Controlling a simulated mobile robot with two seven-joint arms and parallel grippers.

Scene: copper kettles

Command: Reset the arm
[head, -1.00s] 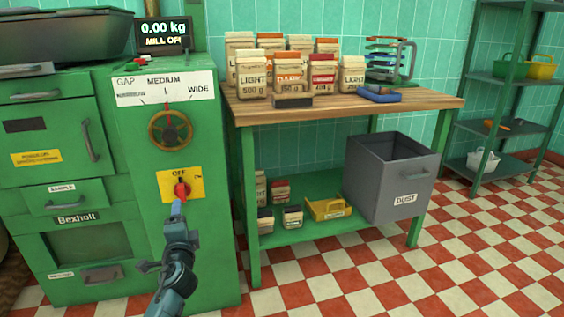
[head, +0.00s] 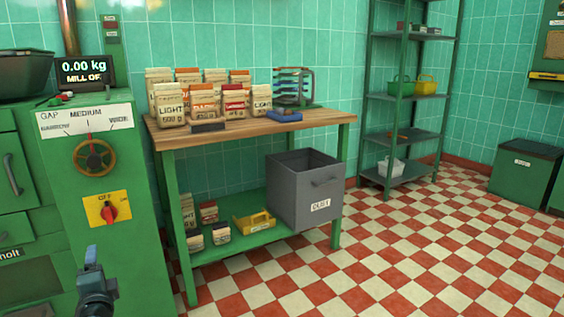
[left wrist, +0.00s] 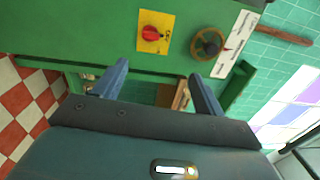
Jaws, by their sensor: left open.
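My left gripper (head: 92,258) is low at the left of the head view, in front of the green mill (head: 130,240). In the left wrist view its two fingers (left wrist: 160,85) stand apart with nothing between them. The red switch knob (head: 109,211) on its yellow plate is above the gripper and apart from it; the knob also shows in the left wrist view (left wrist: 151,33). The gap handwheel (head: 95,158) sits higher on the same panel. The mill's display (head: 85,72) reads 0.00 kg and mill off. My right gripper is not in view.
A wooden-topped bench (head: 330,118) with several paper bags stands right of the mill. Shelves (head: 398,175) and a green chest (head: 525,175) stand farther right. The checkered floor (head: 400,260) is clear in front.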

